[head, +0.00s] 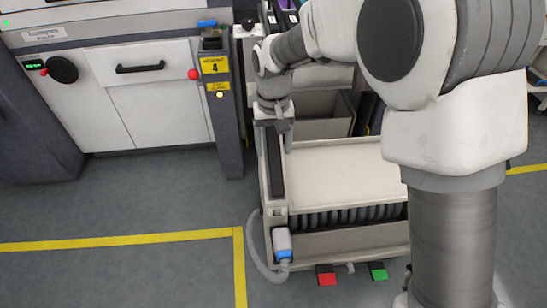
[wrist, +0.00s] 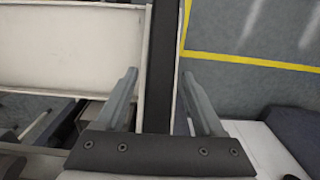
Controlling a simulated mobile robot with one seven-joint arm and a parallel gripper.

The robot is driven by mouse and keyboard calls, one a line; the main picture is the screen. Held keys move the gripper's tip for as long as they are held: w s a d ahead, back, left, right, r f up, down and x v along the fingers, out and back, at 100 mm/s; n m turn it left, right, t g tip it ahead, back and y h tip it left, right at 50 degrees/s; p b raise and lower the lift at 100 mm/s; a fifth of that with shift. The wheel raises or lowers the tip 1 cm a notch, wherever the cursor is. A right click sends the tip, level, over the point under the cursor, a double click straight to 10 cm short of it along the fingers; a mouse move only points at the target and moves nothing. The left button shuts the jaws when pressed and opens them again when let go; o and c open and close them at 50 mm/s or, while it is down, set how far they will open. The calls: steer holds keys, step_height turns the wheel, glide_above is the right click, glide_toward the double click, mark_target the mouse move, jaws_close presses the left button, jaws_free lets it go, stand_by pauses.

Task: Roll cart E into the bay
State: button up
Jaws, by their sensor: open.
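A cream cart (head: 335,170) stands at the centre of the head view, with dark rollers along its near end. No letter E is readable on it. A dark bar (head: 274,160) runs along its left side; it also shows in the wrist view (wrist: 162,60). My gripper (head: 273,122) is over the far part of this bar. In the wrist view my gripper (wrist: 158,75) is open, one finger on each side of the bar and the cart's pale edge. I cannot tell whether the fingers touch. A red pedal (head: 326,275) and a green pedal (head: 377,271) show at the near end.
A white machine (head: 150,100) with a yellow label 4 stands to the left, its dark post (head: 222,130) close to the cart. A grey hose (head: 254,250) with a blue-and-white plug (head: 282,243) hangs at the cart's near left corner. Yellow lines (head: 120,241) mark open floor at left.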

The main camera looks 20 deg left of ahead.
steer(key=shift+f, duration=1.55)
steer(key=shift+c, duration=0.2)
jaws_close()
steer(key=shift+r, duration=0.1)
